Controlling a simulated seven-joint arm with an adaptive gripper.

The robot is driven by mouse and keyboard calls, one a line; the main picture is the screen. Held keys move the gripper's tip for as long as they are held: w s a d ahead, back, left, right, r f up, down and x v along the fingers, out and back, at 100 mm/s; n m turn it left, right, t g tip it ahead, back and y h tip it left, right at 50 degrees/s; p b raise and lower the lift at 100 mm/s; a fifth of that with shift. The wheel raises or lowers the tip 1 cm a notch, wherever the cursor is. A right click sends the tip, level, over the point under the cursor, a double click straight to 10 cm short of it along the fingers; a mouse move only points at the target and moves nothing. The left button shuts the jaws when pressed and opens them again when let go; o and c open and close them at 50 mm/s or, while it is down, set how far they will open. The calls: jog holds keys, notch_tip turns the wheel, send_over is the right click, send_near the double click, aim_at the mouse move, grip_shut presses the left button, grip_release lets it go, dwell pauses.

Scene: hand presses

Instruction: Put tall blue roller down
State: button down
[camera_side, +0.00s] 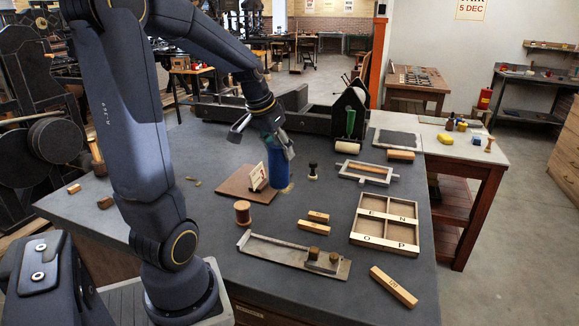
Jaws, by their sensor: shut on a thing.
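The tall blue roller (277,165) stands upright at the middle of the dark bench, at the right edge of a flat brown board (236,184). My gripper (261,128) is at its upper end and is shut on it; the fingers partly hide its top. The roller's lower end is at or just above the bench top; I cannot tell whether it touches. A small white card (257,177) on the board leans close to its left side.
A small black-handled stamp (312,171) stands close to the right. A wooden spool (242,212), wooden blocks (318,216), a metal composing tray (294,255) and a lettered compartment tray (357,238) lie in front. A green-handled roller (348,142) is behind right.

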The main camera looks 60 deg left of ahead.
jog(key=w+a+f, duration=0.6)
jog(key=w+f, duration=0.6)
jog(key=shift+a+f, duration=0.2)
jog(key=shift+a, duration=0.15)
jog(key=shift+f, duration=0.1)
jog(key=shift+c, duration=1.9)
grip_release()
jog(key=shift+f, duration=0.1)
